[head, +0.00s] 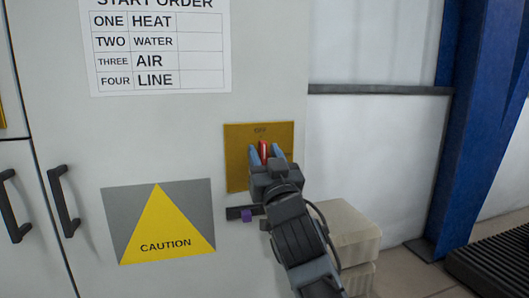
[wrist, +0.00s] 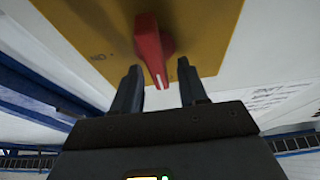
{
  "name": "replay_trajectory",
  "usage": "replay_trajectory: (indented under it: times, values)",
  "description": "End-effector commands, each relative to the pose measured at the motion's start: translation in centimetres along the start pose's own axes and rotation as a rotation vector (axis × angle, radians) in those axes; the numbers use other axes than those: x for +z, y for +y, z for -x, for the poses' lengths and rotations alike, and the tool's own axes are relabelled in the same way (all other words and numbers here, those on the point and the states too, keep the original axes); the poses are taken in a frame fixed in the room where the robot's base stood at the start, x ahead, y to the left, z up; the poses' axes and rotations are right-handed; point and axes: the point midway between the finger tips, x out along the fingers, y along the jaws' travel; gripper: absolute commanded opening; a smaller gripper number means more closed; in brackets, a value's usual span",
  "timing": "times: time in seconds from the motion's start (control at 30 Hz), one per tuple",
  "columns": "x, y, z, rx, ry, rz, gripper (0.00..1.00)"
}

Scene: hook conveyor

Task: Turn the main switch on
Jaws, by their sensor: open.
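The main switch is a red handle (head: 264,150) with a white line on it, on a yellow plate (head: 236,160) on the light cabinet. In the head view the handle stands about upright, pointing up towards the word OFF. The wrist view shows the red handle (wrist: 150,45) with its white-marked end towards my gripper, and an upside-down ON on the plate (wrist: 85,25). My gripper (head: 266,153) is open, with one finger on each side of the handle. In the wrist view the handle's marked end lies between the fingertips (wrist: 160,78), with a gap visible on both sides.
A START ORDER sheet (head: 160,45) and a yellow CAUTION triangle (head: 160,228) are on the cabinet. Black door handles (head: 63,201) stick out at left. Pale stacked blocks (head: 350,235) stand right of my arm. A blue column (head: 480,120) stands further right.

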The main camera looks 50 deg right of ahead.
Motion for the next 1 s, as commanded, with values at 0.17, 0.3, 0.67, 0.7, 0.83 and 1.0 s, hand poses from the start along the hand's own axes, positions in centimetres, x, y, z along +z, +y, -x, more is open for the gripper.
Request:
replay_trajectory:
  times: [0.17,0.3,0.67,0.7,0.83,1.0]
  values:
    - [0.02,-0.01,-0.01,0.0,0.0,0.0,0.43]
    - [0.02,-0.02,0.01,0.0,0.0,0.0,0.32]
    - [0.15,-0.02,0.03,0.0,-0.003,0.0,0.0]
    - [0.18,-0.02,0.03,0.0,-0.004,0.0,0.0]
    - [0.34,-0.02,0.07,0.002,-0.005,-0.004,0.0]
    - [0.63,-0.02,0.18,0.013,-0.005,-0.032,0.0]
